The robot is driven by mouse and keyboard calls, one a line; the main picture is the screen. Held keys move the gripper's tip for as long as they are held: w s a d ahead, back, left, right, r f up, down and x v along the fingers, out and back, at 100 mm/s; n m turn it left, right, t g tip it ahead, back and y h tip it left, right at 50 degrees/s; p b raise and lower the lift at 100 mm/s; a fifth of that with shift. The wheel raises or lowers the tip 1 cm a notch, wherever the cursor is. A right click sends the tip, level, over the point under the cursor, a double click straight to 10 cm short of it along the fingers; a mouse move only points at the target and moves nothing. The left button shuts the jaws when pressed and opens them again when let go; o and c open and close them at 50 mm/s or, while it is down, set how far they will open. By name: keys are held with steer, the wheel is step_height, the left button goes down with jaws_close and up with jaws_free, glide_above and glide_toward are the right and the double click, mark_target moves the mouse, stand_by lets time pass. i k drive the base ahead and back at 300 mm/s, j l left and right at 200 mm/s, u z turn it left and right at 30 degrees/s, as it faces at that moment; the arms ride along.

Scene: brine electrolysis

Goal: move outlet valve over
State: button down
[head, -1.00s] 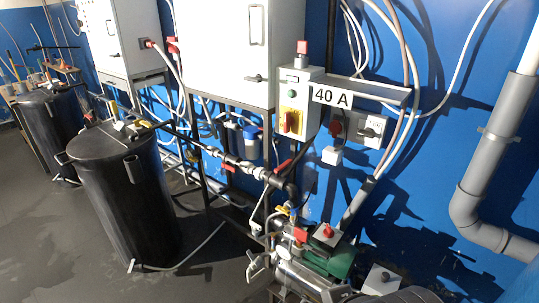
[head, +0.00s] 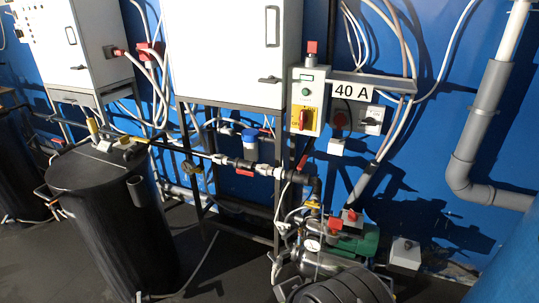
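Several valves show, and I cannot tell which one is the outlet valve. A red-handled valve (head: 244,172) sits in the black and grey pipe run between the black tank and the pump. A red handle (head: 335,224) sits by the green-motored pump (head: 357,243) at lower right.
A white cabinet (head: 228,50) hangs above the pipes, with a control box (head: 308,101) and a "40 A" sign (head: 352,92) to its right. Grey floor (head: 225,265) is open between tank and pump.

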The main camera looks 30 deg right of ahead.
mark_target(302, 164)
steer(key=i+j, duration=0.4)
steer(key=i, duration=0.15)
steer(key=i+j+z, duration=0.1)
steer(key=i+j, duration=0.3)
steer(key=i, duration=0.2)
steer(key=i+l, duration=0.2)
steer(key=i, duration=0.3)
steer(key=i+l, duration=0.2)
steer(key=i, duration=0.25)
steer(key=l+z, duration=0.05)
